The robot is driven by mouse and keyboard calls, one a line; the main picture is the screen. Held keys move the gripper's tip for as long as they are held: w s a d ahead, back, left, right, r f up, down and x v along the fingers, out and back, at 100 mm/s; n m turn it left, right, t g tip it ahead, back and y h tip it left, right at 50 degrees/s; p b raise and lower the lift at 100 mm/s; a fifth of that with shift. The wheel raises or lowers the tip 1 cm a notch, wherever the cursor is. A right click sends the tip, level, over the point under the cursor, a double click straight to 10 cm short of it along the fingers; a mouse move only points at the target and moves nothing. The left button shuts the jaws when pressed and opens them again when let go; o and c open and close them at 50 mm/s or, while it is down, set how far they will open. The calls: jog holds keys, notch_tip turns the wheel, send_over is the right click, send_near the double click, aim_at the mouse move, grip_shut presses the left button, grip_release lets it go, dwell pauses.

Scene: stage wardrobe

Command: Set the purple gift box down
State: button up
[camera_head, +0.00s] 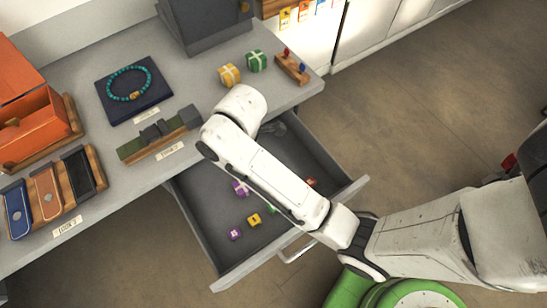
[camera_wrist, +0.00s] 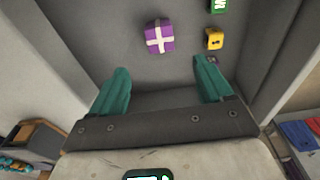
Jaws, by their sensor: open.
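The purple gift box (camera_head: 241,188) with a pale ribbon lies on the floor of the open grey drawer (camera_head: 202,209). In the wrist view the box (camera_wrist: 160,37) sits beyond my gripper (camera_wrist: 161,80), roughly centred between its two green fingers. The fingers are wide apart with nothing between them. They are clear of the box, with a gap to it. In the head view my white arm reaches over the drawer and hides part of it; the fingers are not clear there.
Several small cubes lie in the drawer, including a purple one (camera_head: 235,234) and a yellow one (camera_head: 254,220). On the counter (camera_head: 205,100) above stand a yellow gift box (camera_head: 229,75), a green gift box (camera_head: 256,61), a necklace pad (camera_head: 134,90) and an orange case (camera_head: 33,125).

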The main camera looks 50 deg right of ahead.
jog(key=shift+d, duration=0.1)
jog(key=s+d+f+m, duration=0.1)
jog(key=s+d+m, duration=0.2)
jog(key=s+m, duration=0.4)
jog(key=s+d+f+m+h, duration=0.1)
jog(key=s+d+m, duration=0.3)
jog(key=s+m, duration=0.4)
jog(key=shift+s+f+t+h, duration=0.2)
jog(key=shift+s+t+h, duration=0.1)
jog(key=shift+s, duration=0.4)
